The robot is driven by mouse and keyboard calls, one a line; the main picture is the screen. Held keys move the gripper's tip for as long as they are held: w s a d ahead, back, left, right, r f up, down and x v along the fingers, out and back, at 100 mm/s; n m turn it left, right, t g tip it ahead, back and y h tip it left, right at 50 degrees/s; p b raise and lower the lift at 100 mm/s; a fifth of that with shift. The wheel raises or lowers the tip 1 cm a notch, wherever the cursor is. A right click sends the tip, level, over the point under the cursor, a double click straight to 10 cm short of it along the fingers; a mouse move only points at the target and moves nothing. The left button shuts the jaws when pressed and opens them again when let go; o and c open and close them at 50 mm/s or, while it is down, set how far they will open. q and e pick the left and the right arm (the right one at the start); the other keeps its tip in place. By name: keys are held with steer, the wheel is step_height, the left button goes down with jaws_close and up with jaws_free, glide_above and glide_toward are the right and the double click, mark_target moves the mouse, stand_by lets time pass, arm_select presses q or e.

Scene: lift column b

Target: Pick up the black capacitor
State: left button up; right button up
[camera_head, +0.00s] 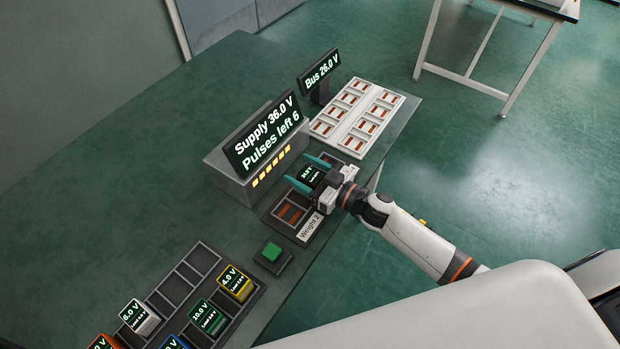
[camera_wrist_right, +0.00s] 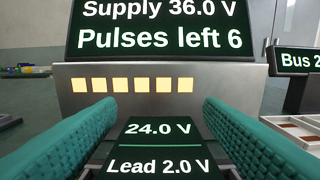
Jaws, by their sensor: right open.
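The black capacitor (camera_head: 311,176) has a dark top face with bright lettering. In the right wrist view the black capacitor (camera_wrist_right: 158,132) reads "24.0 V" and "Lead 2.0 V". It sits at the far end of the dark slotted holder (camera_head: 270,219) labelled "Weight 2". My right gripper (camera_head: 308,172) is open, with one teal finger on each side of the capacitor. In the right wrist view the gripper's fingers (camera_wrist_right: 158,112) flank it, with a visible gap at least on the left. Its lower part is hidden. My left gripper is not in view.
The supply box (camera_head: 228,181) with its "Supply 36.0 V, Pulses left 6" display (camera_head: 265,134) stands close behind. A "Bus 26.0 V" display (camera_head: 320,77) and white slotted tray (camera_head: 400,97) lie beyond. A green button (camera_head: 272,252) and rack (camera_head: 205,258) with coloured capacitors are nearer.

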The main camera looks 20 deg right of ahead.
mark_target(304, 170)
steer(key=shift+w, duration=0.1)
steer(key=shift+c, duration=0.2)
steer(key=c, duration=1.1)
steer(key=shift+r, duration=0.1)
steer(key=shift+r, duration=0.55)
step_height(304, 170, up, 2)
steer(key=shift+r+p, duration=0.15)
steer(key=shift+p, duration=0.15)
steer(key=b+v, duration=0.2)
steer(key=v, duration=1.6)
